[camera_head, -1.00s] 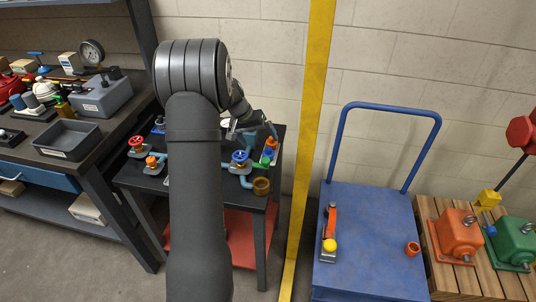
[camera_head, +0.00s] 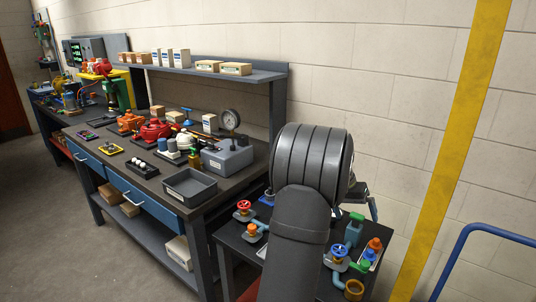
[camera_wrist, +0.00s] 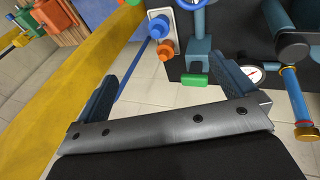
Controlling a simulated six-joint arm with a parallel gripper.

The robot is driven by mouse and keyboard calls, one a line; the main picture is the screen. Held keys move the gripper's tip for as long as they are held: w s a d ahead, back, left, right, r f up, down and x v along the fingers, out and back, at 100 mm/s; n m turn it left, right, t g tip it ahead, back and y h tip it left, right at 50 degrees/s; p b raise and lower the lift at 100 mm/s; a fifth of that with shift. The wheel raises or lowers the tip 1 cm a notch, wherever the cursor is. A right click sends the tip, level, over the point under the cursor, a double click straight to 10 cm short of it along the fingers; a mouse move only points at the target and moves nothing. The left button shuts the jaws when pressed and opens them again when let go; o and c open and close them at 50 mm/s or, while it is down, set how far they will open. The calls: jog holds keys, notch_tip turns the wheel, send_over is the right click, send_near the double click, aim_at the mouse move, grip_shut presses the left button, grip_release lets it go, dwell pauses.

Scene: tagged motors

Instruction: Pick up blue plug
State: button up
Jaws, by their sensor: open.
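The blue plug (camera_wrist: 157,27) stands on a small white plate, with an orange plug (camera_wrist: 166,49) beside it, near the top of the wrist view. My gripper (camera_wrist: 168,82) is open and empty. Its two fingers are spread wide in the wrist view, and the plugs show beyond them, apart from the fingers. In the head view my arm mostly hides the gripper.
A blue handwheel valve (camera_head: 339,251) and teal pipe fittings (camera_head: 353,231) stand close to the plug plate. Red (camera_head: 244,208) and orange handwheel valves are at the table's left. A yellow post (camera_head: 455,150) rises at right. A cluttered workbench (camera_head: 120,165) fills the left.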

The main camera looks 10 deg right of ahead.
jog(key=c, duration=0.9)
jog(key=m+t+y, duration=0.1)
jog(key=m+y, duration=0.3)
jog(key=m, duration=0.2)
send_near(371, 250)
jog(key=f, duration=0.6)
jog(key=shift+s+d, duration=0.3)
jog(key=shift+s, duration=0.05)
jog(key=shift+t+y, duration=0.3)
jog(key=shift+w+a+f, duration=0.15)
jog(key=shift+f, duration=2.5)
